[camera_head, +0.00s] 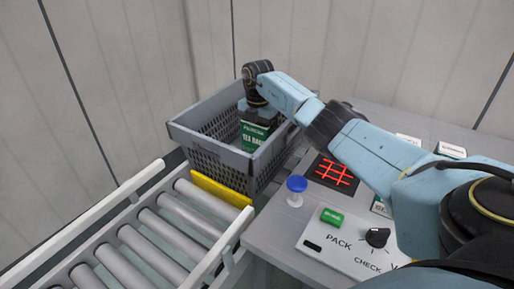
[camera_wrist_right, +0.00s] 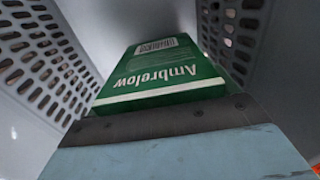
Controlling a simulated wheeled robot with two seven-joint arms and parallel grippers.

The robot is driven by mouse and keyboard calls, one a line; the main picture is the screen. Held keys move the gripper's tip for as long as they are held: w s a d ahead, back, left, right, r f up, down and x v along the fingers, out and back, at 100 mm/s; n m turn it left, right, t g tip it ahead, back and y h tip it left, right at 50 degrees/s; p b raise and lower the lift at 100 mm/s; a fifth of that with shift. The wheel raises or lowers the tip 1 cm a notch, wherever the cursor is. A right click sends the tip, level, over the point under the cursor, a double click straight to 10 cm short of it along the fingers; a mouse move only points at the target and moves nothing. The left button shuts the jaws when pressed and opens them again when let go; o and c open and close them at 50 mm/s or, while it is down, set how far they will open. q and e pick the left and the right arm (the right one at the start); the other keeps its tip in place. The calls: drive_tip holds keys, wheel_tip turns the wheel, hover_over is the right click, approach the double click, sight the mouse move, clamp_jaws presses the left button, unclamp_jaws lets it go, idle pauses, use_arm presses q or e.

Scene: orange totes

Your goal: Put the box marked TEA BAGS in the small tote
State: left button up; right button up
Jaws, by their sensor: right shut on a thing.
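The green and white box marked TEA BAGS (camera_head: 255,135) is upright inside the grey tote (camera_head: 207,151), its lower end hidden behind the near rim. My right gripper (camera_head: 259,108) is shut on the box's upper end, at about rim height. Whether the box touches the tote floor cannot be told. My left gripper is not in view.
A roller conveyor (camera_head: 150,232) with a yellow strip (camera_head: 222,190) lies in front of the tote. On the grey table at right are a blue-topped knob (camera_head: 296,186), a red-grid pad (camera_head: 332,175), a green block (camera_head: 332,217) and a PACK/CHECK dial panel (camera_head: 345,246).

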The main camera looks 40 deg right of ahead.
sight(258, 143)
wheel_tip(258, 143, down, 4)
drive_tip(key=shift+r+b, duration=0.15)
drive_tip(key=shift+b, duration=0.35)
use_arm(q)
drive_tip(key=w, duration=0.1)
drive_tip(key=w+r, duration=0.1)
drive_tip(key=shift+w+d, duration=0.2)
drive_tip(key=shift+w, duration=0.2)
use_arm(e)
drive_tip(key=shift+f, duration=0.2)
drive_tip(key=o, duration=1.1)
drive_tip(key=shift+f, duration=0.1)
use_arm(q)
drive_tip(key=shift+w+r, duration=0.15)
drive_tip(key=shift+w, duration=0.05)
use_arm(e)
drive_tip(key=shift+r, duration=0.2)
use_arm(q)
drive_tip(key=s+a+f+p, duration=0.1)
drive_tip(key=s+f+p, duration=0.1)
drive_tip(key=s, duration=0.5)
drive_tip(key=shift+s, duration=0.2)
use_arm(e)
wheel_tip(258, 143, up, 12)
drive_tip(key=shift+f, duration=0.1)
use_arm(q)
drive_tip(key=shift+p, duration=0.3)
